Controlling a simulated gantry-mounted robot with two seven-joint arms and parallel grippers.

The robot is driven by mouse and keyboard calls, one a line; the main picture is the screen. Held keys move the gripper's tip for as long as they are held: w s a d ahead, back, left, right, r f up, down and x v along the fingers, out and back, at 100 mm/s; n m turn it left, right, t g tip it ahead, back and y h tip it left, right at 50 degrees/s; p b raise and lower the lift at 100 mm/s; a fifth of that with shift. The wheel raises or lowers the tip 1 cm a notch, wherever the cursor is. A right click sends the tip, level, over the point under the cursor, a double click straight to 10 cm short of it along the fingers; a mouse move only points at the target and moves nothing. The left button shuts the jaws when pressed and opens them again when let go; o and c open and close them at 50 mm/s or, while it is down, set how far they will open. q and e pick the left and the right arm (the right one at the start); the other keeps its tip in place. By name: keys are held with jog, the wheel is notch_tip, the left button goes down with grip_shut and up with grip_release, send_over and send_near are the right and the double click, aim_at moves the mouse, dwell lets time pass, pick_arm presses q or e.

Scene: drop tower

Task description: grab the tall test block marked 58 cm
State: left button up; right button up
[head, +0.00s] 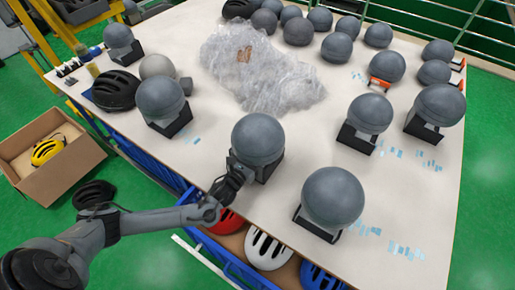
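Several grey round-headed test blocks on dark square bases stand on the white table (230,205). One test block (258,138) stands at the middle of the near edge. Others are a near-right block (333,195), a left block (160,98), two right-hand blocks (370,113) (438,104) and a far-left block (119,37). No 58 cm marking is readable on any. My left gripper (238,168) is at the left side of the middle block's base, close to or touching it. Its fingers are too small and dark to read. My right gripper is out of view.
Crumpled clear plastic (258,68) covers the table's centre. More grey heads (337,47) crowd the back. A black helmet (115,91) lies at the left. Below the near edge are helmets, including a white one (267,248). A cardboard box (75,172) stands on the green floor.

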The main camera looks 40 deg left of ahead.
pick_arm(q)
grip_shut()
dwell(1.0)
jog(key=shift+r, duration=0.2)
